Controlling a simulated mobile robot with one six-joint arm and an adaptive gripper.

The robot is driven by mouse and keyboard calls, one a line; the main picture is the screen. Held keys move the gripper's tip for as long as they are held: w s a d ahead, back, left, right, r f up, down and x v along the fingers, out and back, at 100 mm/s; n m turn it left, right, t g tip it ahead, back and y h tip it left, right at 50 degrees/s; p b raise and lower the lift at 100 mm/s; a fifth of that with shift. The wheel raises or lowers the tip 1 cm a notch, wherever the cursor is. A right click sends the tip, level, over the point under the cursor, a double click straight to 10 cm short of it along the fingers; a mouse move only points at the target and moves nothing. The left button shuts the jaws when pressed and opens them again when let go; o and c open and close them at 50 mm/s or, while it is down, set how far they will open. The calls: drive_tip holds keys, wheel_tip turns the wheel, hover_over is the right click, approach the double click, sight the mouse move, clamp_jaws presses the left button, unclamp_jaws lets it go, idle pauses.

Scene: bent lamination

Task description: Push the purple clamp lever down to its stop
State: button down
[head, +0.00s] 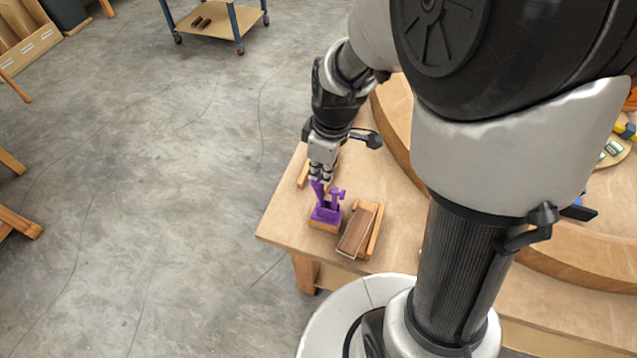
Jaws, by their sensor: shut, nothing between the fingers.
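The purple clamp (327,211) stands on a small wooden block (323,226) near the left corner of the workbench. Its purple lever (317,188) rises at the clamp's left side and looks upright, with its top close under my gripper. A second purple part (337,194) with a crosspiece stands to the right of the lever. My gripper (320,179) points down, shut and empty, right at the top of the lever. I cannot tell whether the fingertips touch the lever.
A wooden piece with a dark top (357,232) lies just right of the clamp. A large curved wooden form (392,122) takes up the bench to the right. The workbench (283,222) is bare at its left corner.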

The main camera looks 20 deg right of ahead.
sight(334, 191)
drive_tip(key=shift+s+f, duration=0.4)
drive_tip(key=shift+f, duration=0.15)
drive_tip(key=f+b, duration=0.2)
drive_tip(key=s+f+b, duration=0.1)
drive_tip(key=f+b, duration=0.1)
drive_tip(key=shift+a, duration=0.3)
drive_tip(key=c, duration=1.9)
unclamp_jaws()
drive_tip(key=shift+w+d+f, duration=0.4)
drive_tip(key=shift+w+d, duration=0.2)
drive_tip(key=shift+w, duration=0.2)
drive_tip(key=shift+c, duration=0.2)
drive_tip(key=shift+r, duration=0.1)
drive_tip(key=shift+c, duration=0.6)
drive_tip(key=shift+s+a+r, duration=0.15)
drive_tip(key=shift+r, duration=0.05)
drive_tip(key=shift+s+d+r+p, duration=0.2)
drive_tip(key=shift+s+d+r, duration=0.1)
drive_tip(key=shift+s+d, duration=0.25)
drive_tip(key=shift+s+d+r+p, duration=0.15)
drive_tip(key=shift+s+d+r, duration=0.15)
drive_tip(key=shift+d, duration=0.4)
clamp_jaws()
drive_tip(key=shift+a, duration=0.1)
